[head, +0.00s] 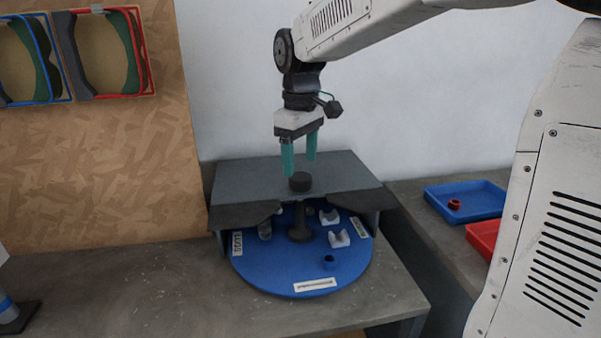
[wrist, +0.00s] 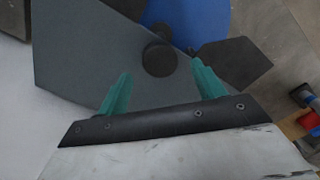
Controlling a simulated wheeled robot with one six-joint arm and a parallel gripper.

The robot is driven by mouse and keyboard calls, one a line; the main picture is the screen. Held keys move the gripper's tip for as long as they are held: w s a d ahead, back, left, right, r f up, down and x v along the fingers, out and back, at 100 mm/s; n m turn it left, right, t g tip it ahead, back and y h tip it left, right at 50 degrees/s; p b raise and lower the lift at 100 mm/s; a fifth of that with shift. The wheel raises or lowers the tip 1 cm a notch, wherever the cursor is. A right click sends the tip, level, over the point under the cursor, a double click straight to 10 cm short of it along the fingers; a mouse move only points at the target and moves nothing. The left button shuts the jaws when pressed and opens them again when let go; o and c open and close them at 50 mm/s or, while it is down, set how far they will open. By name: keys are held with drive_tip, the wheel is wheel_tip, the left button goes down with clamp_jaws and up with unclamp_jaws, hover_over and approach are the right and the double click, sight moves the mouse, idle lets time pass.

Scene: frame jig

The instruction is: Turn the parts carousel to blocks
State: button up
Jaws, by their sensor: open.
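The parts carousel is a blue round plate (head: 290,271) under a grey cover (head: 240,185), with only its front part showing. A black knob (head: 300,182) stands on top of the cover. White labels sit along the plate's rim; I cannot read them surely. Grey-white notched blocks (head: 340,239) and a small blue ring part (head: 330,263) are on the plate. My gripper (head: 299,166) is open and empty, pointing down just above the knob. In the wrist view the knob (wrist: 159,58) lies beyond and between the teal fingertips (wrist: 160,72), apart from them.
A blue tray (head: 480,208) with a red ring part (head: 454,204) and a red tray (head: 484,236) stand on the right bench. Two framed pieces (head: 108,50) hang on the wooden board at left.

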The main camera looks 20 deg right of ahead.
sight(301, 176)
drive_tip(key=shift+f, duration=2)
drive_tip(key=c, duration=1.4)
drive_tip(key=shift+d, duration=0.1)
